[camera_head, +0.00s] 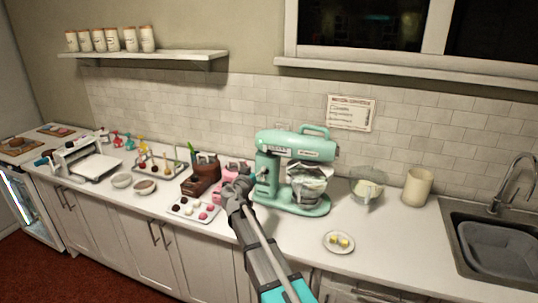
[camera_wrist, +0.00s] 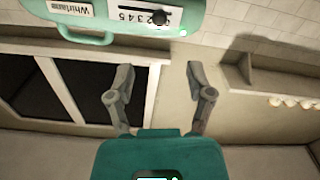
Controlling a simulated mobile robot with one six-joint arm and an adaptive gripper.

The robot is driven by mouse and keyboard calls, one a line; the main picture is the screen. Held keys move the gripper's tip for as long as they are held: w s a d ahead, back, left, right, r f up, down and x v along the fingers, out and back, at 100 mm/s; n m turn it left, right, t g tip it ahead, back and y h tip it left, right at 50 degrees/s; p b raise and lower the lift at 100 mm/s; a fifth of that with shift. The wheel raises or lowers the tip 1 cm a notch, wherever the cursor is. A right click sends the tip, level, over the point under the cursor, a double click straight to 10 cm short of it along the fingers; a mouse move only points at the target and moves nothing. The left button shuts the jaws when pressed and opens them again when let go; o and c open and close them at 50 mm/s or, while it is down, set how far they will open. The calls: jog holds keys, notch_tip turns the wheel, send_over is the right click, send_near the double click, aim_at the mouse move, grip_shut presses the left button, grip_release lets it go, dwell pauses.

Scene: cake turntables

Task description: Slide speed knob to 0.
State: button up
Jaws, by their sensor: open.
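The mint-green stand mixer (camera_head: 296,146) stands on the counter, with its bowl below the head. In the wrist view, part of the mixer head (camera_wrist: 185,32) shows along the top edge, with a name plate and a white number scale. The black speed knob (camera_wrist: 159,18) sits on a dark slider bar over that scale; its exact setting is unclear. My gripper (camera_head: 238,188) is at the mixer's left front side in the head view. Its two fingers are spread and empty in the wrist view (camera_wrist: 161,71), apart from the knob, which appears above them in the picture.
A pink item (camera_head: 222,196), a brown box (camera_head: 201,176) and a tray of sweets (camera_head: 193,208) lie left of the gripper. A glass bowl (camera_head: 367,188) and a small plate (camera_head: 338,250) are right of the mixer. A sink (camera_head: 497,250) is far right.

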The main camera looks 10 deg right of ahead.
aim_at(268, 154)
jog(key=x, duration=1.3)
jog(key=shift+w+d, duration=0.25)
jog(key=shift+w, duration=0.05)
grip_shut()
